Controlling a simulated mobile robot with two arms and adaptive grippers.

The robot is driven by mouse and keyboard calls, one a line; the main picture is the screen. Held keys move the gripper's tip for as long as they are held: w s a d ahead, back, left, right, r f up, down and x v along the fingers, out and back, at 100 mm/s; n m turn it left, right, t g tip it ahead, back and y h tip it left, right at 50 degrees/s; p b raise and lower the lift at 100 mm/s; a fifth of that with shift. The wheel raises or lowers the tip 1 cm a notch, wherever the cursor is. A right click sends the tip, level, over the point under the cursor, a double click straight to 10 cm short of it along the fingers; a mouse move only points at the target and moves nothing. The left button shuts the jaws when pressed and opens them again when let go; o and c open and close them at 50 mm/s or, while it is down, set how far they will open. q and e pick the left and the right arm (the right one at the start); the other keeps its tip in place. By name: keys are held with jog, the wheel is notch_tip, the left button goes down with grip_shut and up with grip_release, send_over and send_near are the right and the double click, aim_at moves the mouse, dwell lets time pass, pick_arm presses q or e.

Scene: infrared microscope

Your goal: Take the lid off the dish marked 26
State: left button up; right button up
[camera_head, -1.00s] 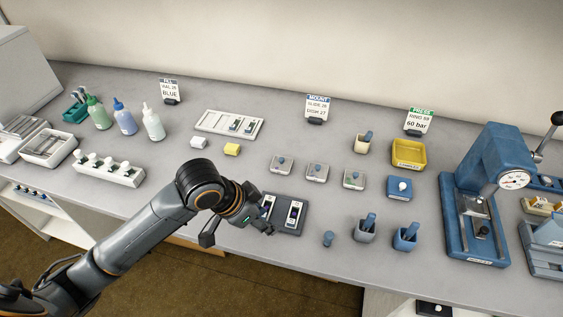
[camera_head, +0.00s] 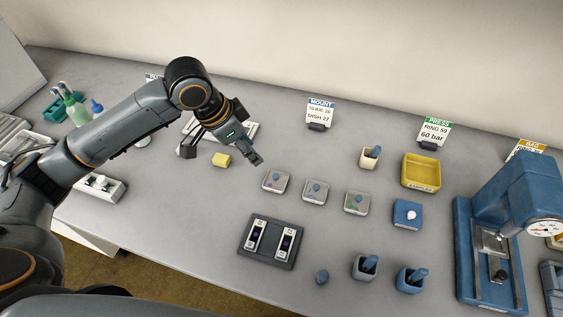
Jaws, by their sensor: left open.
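All three appear lidded. Their markings are too small to read, so I cannot tell which is 26. My left gripper (camera_head: 222,154) is open and empty, above the table to the left of and behind the left dish. One finger is near that dish, apart from it. My right gripper is not in view.
A dark holder with two slides (camera_head: 270,243) lies in front of the dishes. A yellow tray (camera_head: 421,171), blue box (camera_head: 407,214), mortars (camera_head: 364,266) and blue press (camera_head: 490,240) stand right. My arm hides part of the white slide tray.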

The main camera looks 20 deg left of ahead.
pick_arm(q)
jog(key=p, duration=0.1)
send_near(275, 176)
jog(key=shift+a+x, duration=0.2)
jog(key=shift+x, duration=1.05)
jog(key=shift+w+f, duration=0.2)
jog(key=shift+f, duration=0.15)
jog(key=shift+w+d+f+p, duration=0.15)
jog(key=shift+d+f+p, duration=0.2)
jog(key=shift+f+p, duration=0.15)
jog(key=shift+w+d+f+p, duration=0.1)
jog(key=shift+d+f+p, duration=0.25)
jog(key=shift+f, duration=0.25)
jog(key=shift+x, duration=1.1)
jog(key=shift+w+f, duration=0.1)
jog(key=shift+f, duration=0.25)
jog(key=c, duration=0.8)
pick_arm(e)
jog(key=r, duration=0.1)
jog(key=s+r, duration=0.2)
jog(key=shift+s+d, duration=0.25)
